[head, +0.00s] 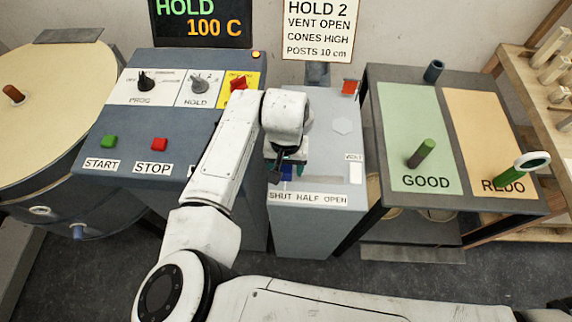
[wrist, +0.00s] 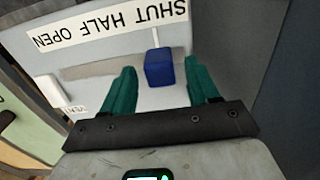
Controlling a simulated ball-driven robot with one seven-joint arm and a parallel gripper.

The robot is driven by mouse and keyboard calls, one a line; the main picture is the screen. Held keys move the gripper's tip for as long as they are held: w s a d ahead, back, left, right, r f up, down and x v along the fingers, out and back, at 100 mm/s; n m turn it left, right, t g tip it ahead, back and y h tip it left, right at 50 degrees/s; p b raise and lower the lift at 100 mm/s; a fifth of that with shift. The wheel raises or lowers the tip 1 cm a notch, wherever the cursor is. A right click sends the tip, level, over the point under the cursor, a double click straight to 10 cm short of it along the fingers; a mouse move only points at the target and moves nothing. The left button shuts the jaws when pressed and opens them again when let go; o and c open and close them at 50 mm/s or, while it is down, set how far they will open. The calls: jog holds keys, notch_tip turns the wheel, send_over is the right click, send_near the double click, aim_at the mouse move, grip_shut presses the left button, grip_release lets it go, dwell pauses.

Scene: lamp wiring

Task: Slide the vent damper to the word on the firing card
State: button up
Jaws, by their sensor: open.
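The firing card (head: 317,30) on the back wall reads HOLD 2, VENT OPEN, CONES HIGH, POSTS 10 cm. The vent damper is a blue block (wrist: 159,68) on a slot in the grey cabinet top; in the head view it shows partly behind my gripper (head: 287,172). The strip label (wrist: 110,24) reads SHUT HALF OPEN and looks upside down in the wrist view. The damper's white pointer is at SHUT. My gripper (wrist: 160,66) is open, with one teal finger on each side of the damper and a visible gap on both sides.
The slot's bare part (wrist: 95,70) runs clear towards OPEN and the VENT tag (wrist: 74,108). A kiln control desk (head: 195,150) stands left of the cabinet. A table with green GOOD (head: 415,120) and orange REDO (head: 480,120) panels stands right, holding upright posts.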

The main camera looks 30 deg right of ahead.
jog(key=shift+f, duration=0.35)
jog(key=shift+c, duration=0.2)
grip_shut()
